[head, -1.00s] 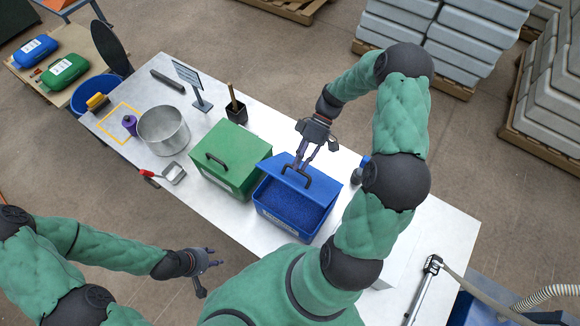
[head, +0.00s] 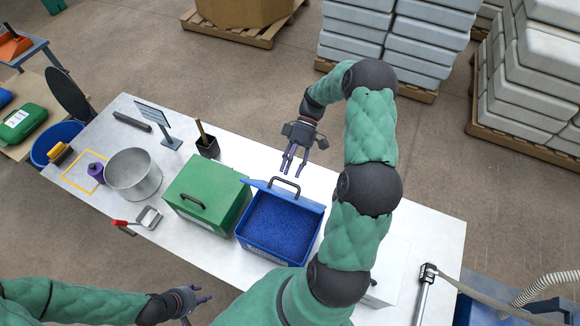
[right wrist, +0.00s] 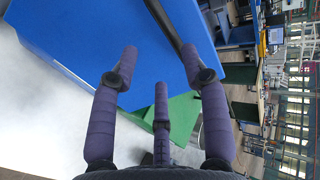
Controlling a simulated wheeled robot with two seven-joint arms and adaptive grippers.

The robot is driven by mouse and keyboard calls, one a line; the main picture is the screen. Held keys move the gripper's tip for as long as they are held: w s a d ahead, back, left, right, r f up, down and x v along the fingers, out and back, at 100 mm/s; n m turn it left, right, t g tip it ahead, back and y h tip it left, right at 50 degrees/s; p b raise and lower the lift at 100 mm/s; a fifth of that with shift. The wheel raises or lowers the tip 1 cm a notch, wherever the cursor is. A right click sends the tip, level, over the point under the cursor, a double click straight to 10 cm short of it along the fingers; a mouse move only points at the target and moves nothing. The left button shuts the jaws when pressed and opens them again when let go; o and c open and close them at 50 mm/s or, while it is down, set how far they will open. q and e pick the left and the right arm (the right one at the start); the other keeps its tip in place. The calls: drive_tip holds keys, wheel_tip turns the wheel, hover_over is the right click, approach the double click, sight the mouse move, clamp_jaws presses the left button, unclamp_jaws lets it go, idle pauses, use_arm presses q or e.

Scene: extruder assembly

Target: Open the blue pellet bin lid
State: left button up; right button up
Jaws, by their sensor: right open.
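The blue pellet bin (head: 262,245) stands on the table, full of blue pellets that show across its open top. Its blue lid (head: 310,203) is raised and tilted up at the far edge, with a dark handle (head: 285,183) on it. My right gripper (head: 292,170) is open and empty just beyond the lid, apart from the handle. The right wrist view shows the lid's blue face (right wrist: 90,40) close ahead of the spread fingers, with the dark handle bar above. My left gripper (head: 203,296) is open and empty at the table's near side, away from the bin.
A green lidded bin (head: 205,190) stands directly left of the blue bin. The table (head: 430,225) is clear behind the lid.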

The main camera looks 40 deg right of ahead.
drive_tip(key=v, duration=1.1)
drive_tip(key=shift+s+d+r, duration=0.15)
drive_tip(key=shift+d+r, duration=0.2)
drive_tip(key=shift+c, duration=0.9)
drive_tip(key=h+b, duration=0.1)
drive_tip(key=h, duration=1.1)
approach(277, 177)
drive_tip(key=x, duration=0.8)
drive_tip(key=shift+b, duration=0.4)
